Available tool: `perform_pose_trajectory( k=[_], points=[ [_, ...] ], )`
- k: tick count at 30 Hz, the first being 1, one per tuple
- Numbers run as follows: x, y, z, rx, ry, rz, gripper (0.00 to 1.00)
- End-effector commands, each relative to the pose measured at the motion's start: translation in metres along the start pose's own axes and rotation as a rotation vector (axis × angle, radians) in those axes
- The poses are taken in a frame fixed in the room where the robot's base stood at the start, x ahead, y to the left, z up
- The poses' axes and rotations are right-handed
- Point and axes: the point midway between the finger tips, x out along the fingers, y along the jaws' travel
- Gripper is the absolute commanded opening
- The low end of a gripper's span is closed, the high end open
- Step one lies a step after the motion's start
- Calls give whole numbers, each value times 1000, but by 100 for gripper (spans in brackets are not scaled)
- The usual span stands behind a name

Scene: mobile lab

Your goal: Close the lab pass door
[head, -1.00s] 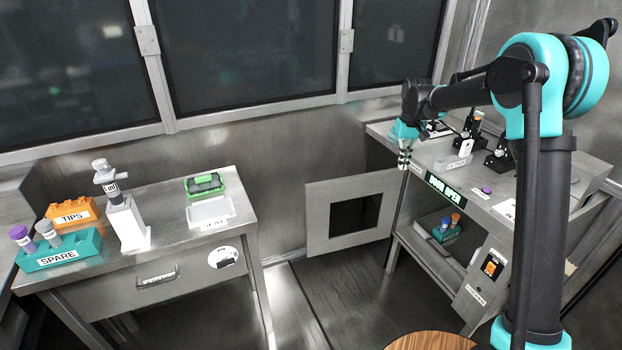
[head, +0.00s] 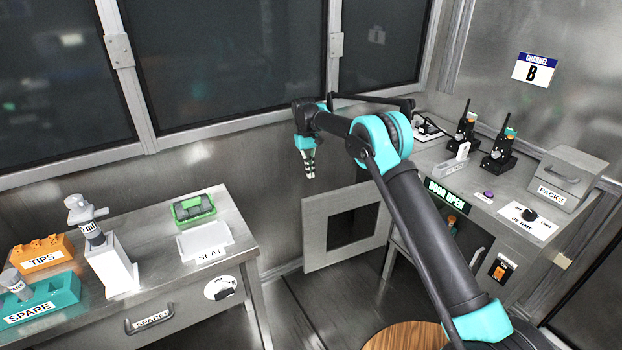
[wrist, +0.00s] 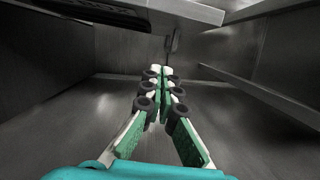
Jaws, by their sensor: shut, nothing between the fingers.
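The lab pass door (head: 316,236) is a grey metal panel with a dark square window. It stands swung out from the front left of the right-hand bench, and a lit sign (head: 447,196) there reads "DOOR OPEN". My gripper (head: 309,176) is shut and empty, pointing down close to the door's upper left corner in the head view. I cannot tell if it touches the door. In the wrist view its fingertips (wrist: 161,71) are together. My arm hides part of the bay behind the door.
The left bench (head: 190,270) carries an orange tips rack (head: 42,254), a teal spare rack (head: 40,300) and a green case (head: 193,208). Radios (head: 497,150) and a packs box (head: 563,178) stand on the right bench (head: 480,222). Floor shows between the benches.

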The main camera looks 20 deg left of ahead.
Motion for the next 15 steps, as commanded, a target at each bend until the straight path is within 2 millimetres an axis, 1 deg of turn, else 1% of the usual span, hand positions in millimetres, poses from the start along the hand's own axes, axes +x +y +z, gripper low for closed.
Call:
perform_pose_trajectory(
  k=[12, 13, 15],
  points=[
    [81, 1, 0, 1, 1, 0, 0],
    [86, 1, 0, 1, 1, 0, 0],
    [86, 1, 12, 1, 1, 0, 0]
  ],
)
